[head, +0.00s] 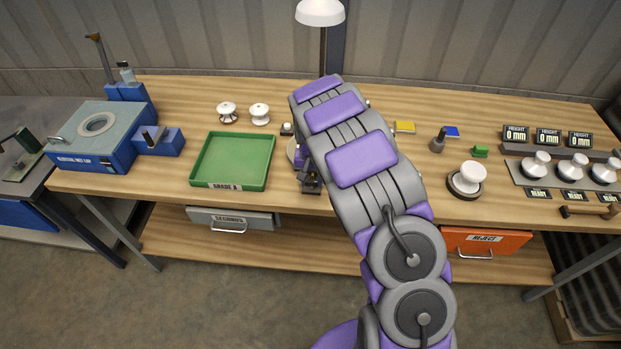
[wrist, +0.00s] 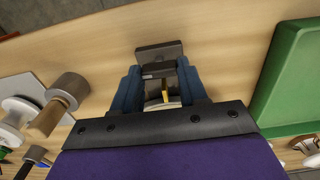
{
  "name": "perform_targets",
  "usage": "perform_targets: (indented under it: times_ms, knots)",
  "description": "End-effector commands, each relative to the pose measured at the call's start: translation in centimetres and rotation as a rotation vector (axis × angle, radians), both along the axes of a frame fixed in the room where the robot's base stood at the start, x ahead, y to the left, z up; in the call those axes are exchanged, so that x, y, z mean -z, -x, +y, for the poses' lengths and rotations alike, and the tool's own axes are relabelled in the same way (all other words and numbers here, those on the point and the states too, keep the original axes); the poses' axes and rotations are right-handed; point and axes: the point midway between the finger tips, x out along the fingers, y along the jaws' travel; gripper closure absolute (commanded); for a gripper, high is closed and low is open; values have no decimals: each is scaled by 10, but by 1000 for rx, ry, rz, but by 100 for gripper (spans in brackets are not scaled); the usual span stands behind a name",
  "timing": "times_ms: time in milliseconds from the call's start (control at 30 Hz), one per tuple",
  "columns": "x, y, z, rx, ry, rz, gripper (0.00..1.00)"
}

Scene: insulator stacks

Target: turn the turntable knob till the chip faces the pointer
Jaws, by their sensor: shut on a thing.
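A dark block (wrist: 160,54) lies just beyond the fingertips. I cannot make out the chip.
A green tray (head: 232,187) stands close left of my gripper, with two white insulators (head: 228,112) behind it. A blue machine (head: 98,137) is at far left.

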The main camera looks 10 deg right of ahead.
Motion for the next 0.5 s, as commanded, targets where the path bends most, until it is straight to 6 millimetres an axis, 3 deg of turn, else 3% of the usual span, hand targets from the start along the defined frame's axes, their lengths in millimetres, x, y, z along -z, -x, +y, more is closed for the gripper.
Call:
perform_targets:
  times_ms: [167,500]
  knots:
    - [0,2,4,46,-5,5,88]
    - [-1,2,4,314,-3,4,88]
